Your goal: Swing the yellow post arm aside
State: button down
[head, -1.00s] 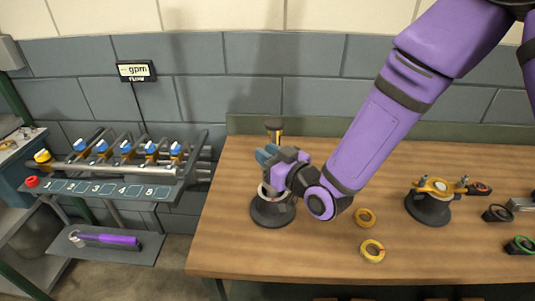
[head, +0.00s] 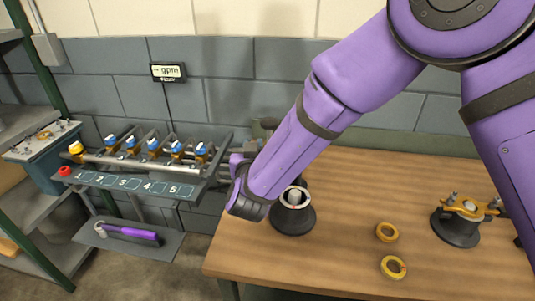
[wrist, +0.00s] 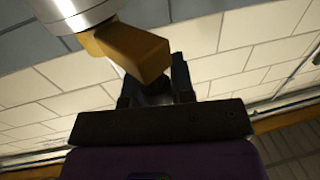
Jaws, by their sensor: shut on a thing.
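The yellow post arm (wrist: 130,48) shows in the wrist view as an ochre block beside a silver cylinder (wrist: 72,8). My gripper (wrist: 153,80) is shut on its end, with dark fingers close around it. In the head view, my purple wrist hides the gripper and the yellow arm. The black round stand (head: 292,219), with a pale ring and a whitish rounded piece on top, is on the table's left part, just right of my wrist. A dark post top (head: 269,123) shows behind my forearm.
Two yellow rings (head: 387,232) lie on the wooden table (head: 330,255). A second black stand (head: 456,228) with an orange clamp is at the right. Left of the table are a numbered valve rack (head: 128,182) and a shelf with a purple-handled tool (head: 130,233).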

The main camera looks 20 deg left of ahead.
jog(key=w+a+m+t+h, duration=0.1)
jog(key=w+a+m+h, duration=0.6)
jog(key=h, duration=0.3)
jog(key=shift+w+a+h, duration=0.2)
jog(key=shift+a+h, duration=0.2)
jog(key=shift+r, duration=0.1)
jog(key=c, duration=1.4)
grip_release()
jog(key=shift+w, duration=0.1)
jog(key=shift+o, duration=0.8)
jog(key=shift+a, duration=0.1)
